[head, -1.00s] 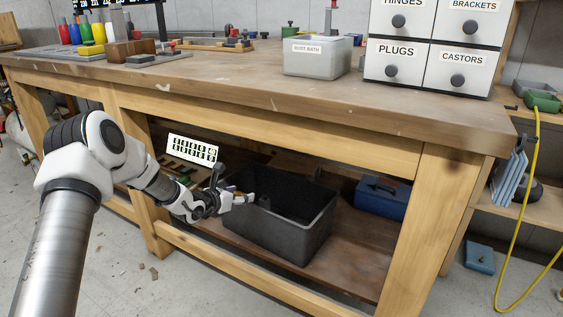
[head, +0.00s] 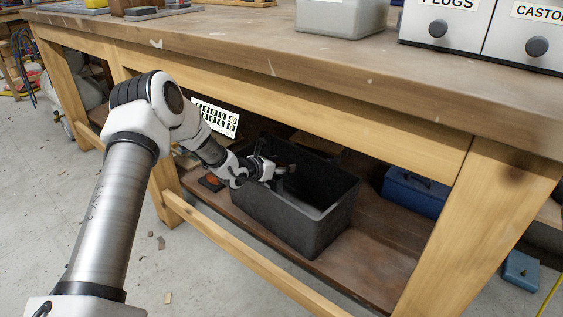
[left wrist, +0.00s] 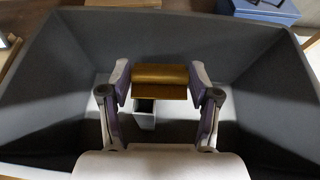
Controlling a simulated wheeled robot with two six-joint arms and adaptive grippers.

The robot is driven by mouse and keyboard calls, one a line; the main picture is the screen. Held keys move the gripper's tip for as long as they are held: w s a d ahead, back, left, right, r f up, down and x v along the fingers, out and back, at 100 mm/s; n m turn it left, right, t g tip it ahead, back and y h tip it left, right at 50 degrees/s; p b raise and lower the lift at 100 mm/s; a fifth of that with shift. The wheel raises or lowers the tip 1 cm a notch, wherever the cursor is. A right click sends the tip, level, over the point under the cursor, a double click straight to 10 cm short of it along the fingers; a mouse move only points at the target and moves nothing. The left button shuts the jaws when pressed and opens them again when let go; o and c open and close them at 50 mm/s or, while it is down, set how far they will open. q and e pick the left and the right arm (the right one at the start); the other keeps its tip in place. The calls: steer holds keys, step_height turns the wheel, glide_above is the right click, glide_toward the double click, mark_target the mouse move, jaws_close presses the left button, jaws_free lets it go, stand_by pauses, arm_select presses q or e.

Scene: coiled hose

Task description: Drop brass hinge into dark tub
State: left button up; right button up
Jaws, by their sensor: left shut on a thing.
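The dark tub (head: 290,220) stands on the lower shelf of the workbench. My left gripper (head: 284,169) reaches in under the bench top and is over the tub's opening. In the left wrist view the brass hinge (left wrist: 161,80) is gold-coloured and sits between the two fingers of my left gripper (left wrist: 161,84), which is shut on it. The tub's grey walls (left wrist: 258,65) surround it in that view. A small grey open-ended block (left wrist: 145,113) shows below the hinge, seemingly inside the tub. My right gripper is not in view.
A blue toolbox (head: 414,193) is on the shelf right of the tub. The bench top (head: 270,55) is above, with a front rail (head: 240,255) and a thick leg (head: 445,220) nearby. A white label card (head: 215,117) stands behind my arm.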

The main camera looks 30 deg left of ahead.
arm_select(q)
steer(key=o, duration=1.2)
steer(key=shift+o, duration=0.2)
steer(key=shift+s, duration=0.1)
steer(key=v, duration=1.2)
steer(key=shift+f, duration=0.1)
